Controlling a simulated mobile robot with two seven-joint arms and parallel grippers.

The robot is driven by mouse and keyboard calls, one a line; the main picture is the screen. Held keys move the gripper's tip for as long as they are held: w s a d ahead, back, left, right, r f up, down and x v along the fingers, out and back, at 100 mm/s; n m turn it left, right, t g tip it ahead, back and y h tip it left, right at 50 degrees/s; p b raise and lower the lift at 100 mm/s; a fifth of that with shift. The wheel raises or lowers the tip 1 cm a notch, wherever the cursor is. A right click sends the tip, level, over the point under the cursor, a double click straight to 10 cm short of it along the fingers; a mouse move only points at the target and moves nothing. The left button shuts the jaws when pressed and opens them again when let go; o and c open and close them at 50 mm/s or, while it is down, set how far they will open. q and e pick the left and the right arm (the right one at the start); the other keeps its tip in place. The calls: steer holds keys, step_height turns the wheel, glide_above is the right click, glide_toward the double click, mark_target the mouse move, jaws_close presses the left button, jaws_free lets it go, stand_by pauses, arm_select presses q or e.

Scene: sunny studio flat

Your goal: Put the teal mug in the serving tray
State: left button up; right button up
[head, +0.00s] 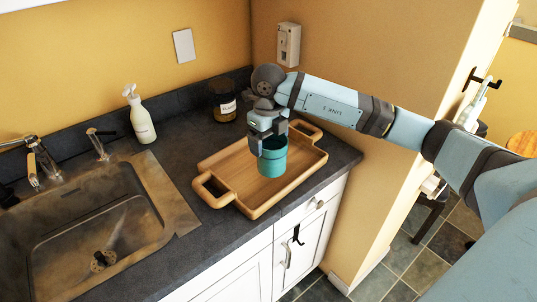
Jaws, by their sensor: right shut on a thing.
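The teal mug (272,160) is upright in the middle of the head view. My right gripper (264,135) is shut on it at its upper part, reaching in from the right and pointing down. The wooden serving tray (241,201) with two end handles lies on the dark counter. The mug appears over the tray's floor; I cannot tell whether its base touches the tray. The mug and gripper hide part of the tray's middle. My left gripper is not in view.
A sink (95,225) with a tap (38,160) is at the left. A white soap bottle (140,117) and a dark jar (222,100) stand at the back of the counter. The counter's front edge runs close by the tray. A wall corner is at the right.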

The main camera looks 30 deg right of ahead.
step_height(320, 180, down, 5)
steer(key=shift+f, duration=0.1)
stand_by(0.3)
steer(key=shift+f, duration=0.15)
steer(key=o, duration=1)
